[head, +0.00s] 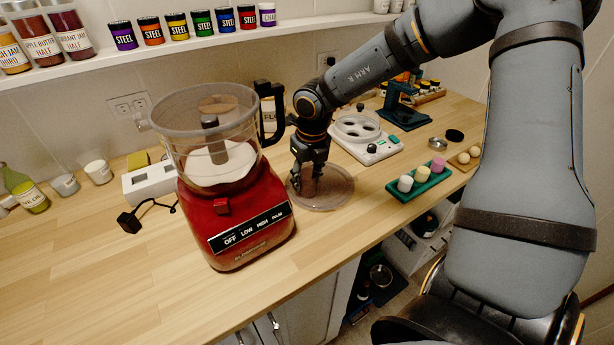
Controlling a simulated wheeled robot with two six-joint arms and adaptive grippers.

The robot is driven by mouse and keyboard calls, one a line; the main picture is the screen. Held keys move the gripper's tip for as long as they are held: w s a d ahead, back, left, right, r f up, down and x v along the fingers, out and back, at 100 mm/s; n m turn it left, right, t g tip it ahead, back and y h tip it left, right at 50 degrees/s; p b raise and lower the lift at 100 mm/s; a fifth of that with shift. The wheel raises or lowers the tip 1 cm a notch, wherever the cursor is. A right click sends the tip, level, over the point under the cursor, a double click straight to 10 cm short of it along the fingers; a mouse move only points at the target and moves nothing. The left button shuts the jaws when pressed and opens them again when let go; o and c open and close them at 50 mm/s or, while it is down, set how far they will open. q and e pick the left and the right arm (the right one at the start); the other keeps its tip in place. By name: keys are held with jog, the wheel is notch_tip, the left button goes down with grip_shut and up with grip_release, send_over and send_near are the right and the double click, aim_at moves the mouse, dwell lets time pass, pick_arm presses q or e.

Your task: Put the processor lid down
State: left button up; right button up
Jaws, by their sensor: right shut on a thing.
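The processor lid (334,191) is a round, clear brownish disc with a tube on top. It is at the counter surface, just right of the red food processor (236,222); I cannot tell whether it touches the wood. My right gripper (308,188) points down and is shut on the lid's tube, partly hiding it. The processor's clear bowl (207,140) is open at the top, with white contents and a central post inside. My left gripper is not in view.
A white egg cooker (366,146) stands behind the lid. Spice jars line the shelf above. The front left counter is clear.

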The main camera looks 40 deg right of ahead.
jog(key=shift+f, duration=0.1)
jog(key=o, duration=1.4)
jog(key=shift+c, duration=0.2)
jog(key=shift+r, duration=0.25)
notch_tip(320, 180, up, 12)
jog(key=s+p, duration=0.1)
jog(key=p, duration=0.3)
jog(key=shift+s+f, duration=0.15)
jog(key=shift+s, duration=0.1)
jog(key=shift+a, duration=0.1)
